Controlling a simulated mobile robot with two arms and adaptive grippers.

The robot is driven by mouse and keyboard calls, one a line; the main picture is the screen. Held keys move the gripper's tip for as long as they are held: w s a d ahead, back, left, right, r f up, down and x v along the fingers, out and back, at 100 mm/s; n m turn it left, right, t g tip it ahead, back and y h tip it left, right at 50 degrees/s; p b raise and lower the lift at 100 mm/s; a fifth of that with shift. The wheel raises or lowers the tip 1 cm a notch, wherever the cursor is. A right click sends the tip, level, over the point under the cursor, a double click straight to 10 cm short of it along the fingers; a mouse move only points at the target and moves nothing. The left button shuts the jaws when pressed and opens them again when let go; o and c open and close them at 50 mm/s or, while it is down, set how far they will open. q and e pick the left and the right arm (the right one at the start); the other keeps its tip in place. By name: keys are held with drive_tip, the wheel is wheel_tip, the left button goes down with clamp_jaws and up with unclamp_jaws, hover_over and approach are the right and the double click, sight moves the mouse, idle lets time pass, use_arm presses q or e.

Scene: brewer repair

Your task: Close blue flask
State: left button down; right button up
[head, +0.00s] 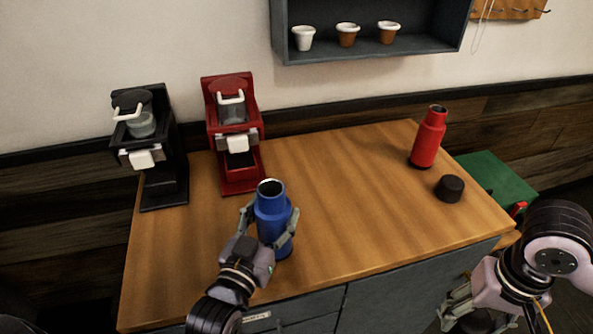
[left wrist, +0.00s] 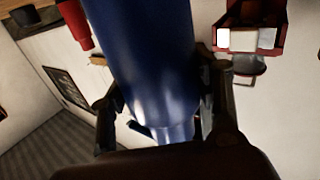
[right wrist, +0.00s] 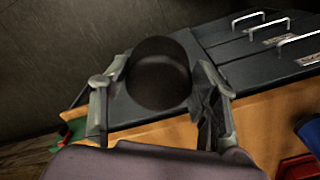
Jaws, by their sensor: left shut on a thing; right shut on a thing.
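The blue flask (head: 271,212) is upright near the front left of the table, with its top open and no lid on it. My left gripper (head: 268,224) is shut around its body; the flask also fills the middle of the left wrist view (left wrist: 150,70). Its base is partly hidden, so I cannot tell if it touches the table. My right gripper (head: 468,306) is low beyond the table's front right edge. It is shut on a black lid (right wrist: 158,74), seen between its fingers in the right wrist view and apart from the flask.
A red flask (head: 428,138), open at the top, stands at the back right, with another black lid (head: 450,188) beside it. A red brewer (head: 234,125) and a black brewer (head: 150,150) stand at the back left. The wooden table's (head: 350,200) middle is clear.

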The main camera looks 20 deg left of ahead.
use_arm(q)
drive_tip(key=d+r+m+g+h, duration=0.2)
drive_tip(key=d+m+g+h, duration=0.7)
drive_tip(key=d+m+h, duration=0.3)
drive_tip(key=shift+d+g+h, duration=0.4)
drive_tip(key=shift+d+h, duration=1.4)
drive_tip(key=shift+d, duration=0.55)
drive_tip(key=shift+s+d, duration=0.1)
drive_tip(key=shift+d, duration=0.05)
